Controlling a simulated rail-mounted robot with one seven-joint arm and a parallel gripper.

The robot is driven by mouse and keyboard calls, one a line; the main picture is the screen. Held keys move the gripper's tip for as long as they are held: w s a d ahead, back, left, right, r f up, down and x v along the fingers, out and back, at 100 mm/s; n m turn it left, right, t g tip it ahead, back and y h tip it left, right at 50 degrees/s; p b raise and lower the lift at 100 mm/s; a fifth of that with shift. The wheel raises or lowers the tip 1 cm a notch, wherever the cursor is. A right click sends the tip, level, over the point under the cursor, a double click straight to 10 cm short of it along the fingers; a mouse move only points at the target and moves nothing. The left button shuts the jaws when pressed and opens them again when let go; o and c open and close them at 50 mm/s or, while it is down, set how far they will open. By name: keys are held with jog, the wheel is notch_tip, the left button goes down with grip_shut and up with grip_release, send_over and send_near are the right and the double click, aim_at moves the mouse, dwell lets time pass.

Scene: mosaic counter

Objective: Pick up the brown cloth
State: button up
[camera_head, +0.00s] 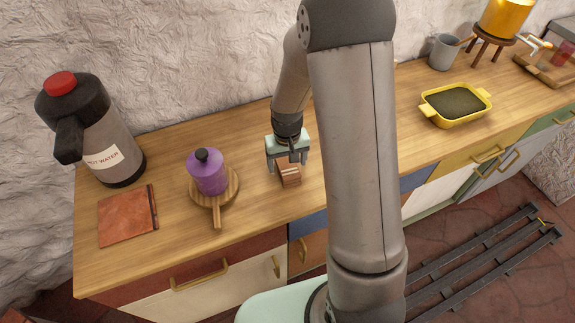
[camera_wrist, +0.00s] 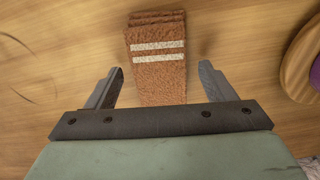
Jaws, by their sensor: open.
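The brown cloth (camera_head: 290,173) is a folded reddish-brown stack with pale stripes, lying on the wooden counter. In the wrist view the cloth (camera_wrist: 157,68) shows at the top middle, with two whitish stripes across it. My gripper (camera_head: 287,166) is over the cloth in the head view, pointing down. In the wrist view my gripper (camera_wrist: 161,80) is open, one finger on each side of the cloth's near part, with gaps between. The near end of the cloth is hidden behind the gripper body. How far the fingertips are above the counter is hard to tell.
A purple lidded jar (camera_head: 208,174) stands on a round wooden board (camera_head: 229,199) left of the cloth. Further left are a hot-water flask (camera_head: 112,130) and a reddish-brown book-like item (camera_head: 127,217). A yellow dish (camera_head: 456,121) stands to the right.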

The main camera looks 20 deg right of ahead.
aim_at(288, 165)
jog(key=shift+f, duration=0.1)
jog(key=shift+c, duration=0.3)
jog(key=c, duration=1)
jog(key=shift+r, duration=0.6)
jog(key=r, duration=0.1)
jog(key=r+b, duration=0.1)
jog(key=shift+s+r, duration=0.25)
jog(key=shift+r, duration=0.1)
jog(key=s+d+r+b, duration=0.1)
jog(key=s+r+b, duration=0.1)
jog(key=s+r, duration=0.7)
jog(key=s, duration=0.4)
jog(key=shift+s+d+b, duration=0.2)
jog(key=shift+d+b, duration=0.1)
jog(key=shift+d, duration=0.1)
